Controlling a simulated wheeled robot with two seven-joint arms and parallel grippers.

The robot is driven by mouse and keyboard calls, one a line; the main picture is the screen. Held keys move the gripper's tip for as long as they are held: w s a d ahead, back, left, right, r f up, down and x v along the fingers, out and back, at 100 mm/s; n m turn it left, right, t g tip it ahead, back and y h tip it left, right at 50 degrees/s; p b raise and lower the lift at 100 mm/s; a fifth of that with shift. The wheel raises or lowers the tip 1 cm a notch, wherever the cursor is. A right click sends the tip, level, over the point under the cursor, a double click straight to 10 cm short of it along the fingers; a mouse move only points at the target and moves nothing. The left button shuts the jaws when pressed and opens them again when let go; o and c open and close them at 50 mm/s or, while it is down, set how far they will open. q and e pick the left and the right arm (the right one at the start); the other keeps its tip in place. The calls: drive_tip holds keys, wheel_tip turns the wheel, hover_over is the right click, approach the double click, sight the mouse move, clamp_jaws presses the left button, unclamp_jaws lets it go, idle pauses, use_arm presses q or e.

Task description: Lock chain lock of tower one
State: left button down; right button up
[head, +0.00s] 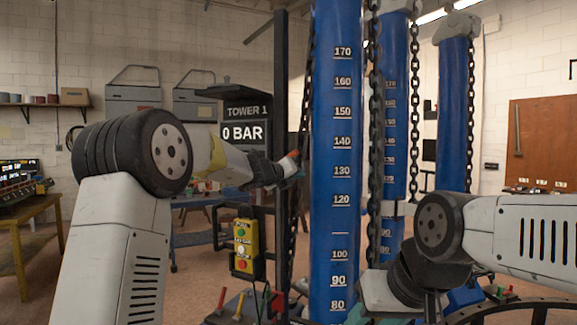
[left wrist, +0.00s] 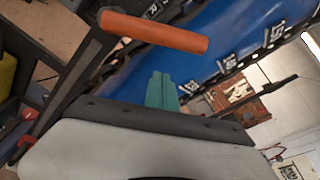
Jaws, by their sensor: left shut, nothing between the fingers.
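Tower one's blue column (head: 335,200) with white scale marks stands upright in the middle of the head view. A dark chain (head: 308,85) hangs along its left side. An orange handle (head: 292,157) sits beside the column; in the left wrist view the handle (left wrist: 155,32) is on a dark metal bar. My left gripper (head: 293,172) is at the handle in the head view. In the left wrist view its teal fingers (left wrist: 162,92) are shut and empty, and appear apart from the handle. My right gripper (head: 357,312) is low at right, mostly hidden by its wrist.
A display (head: 246,122) reads "TOWER 1, 0 BAR". A yellow button box (head: 245,246) hangs below it. Two more blue columns (head: 396,120) (head: 453,110) with chains stand behind at right. A yellow bench (head: 25,215) is at far left. Red and green levers (head: 240,304) stand low in front.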

use_arm(q)
drive_tip(key=shift+a+r, duration=0.65)
drive_tip(key=shift+r, duration=0.15)
drive_tip(key=shift+a+r, duration=0.6)
drive_tip(key=shift+r, duration=0.2)
drive_tip(key=shift+r, duration=0.1)
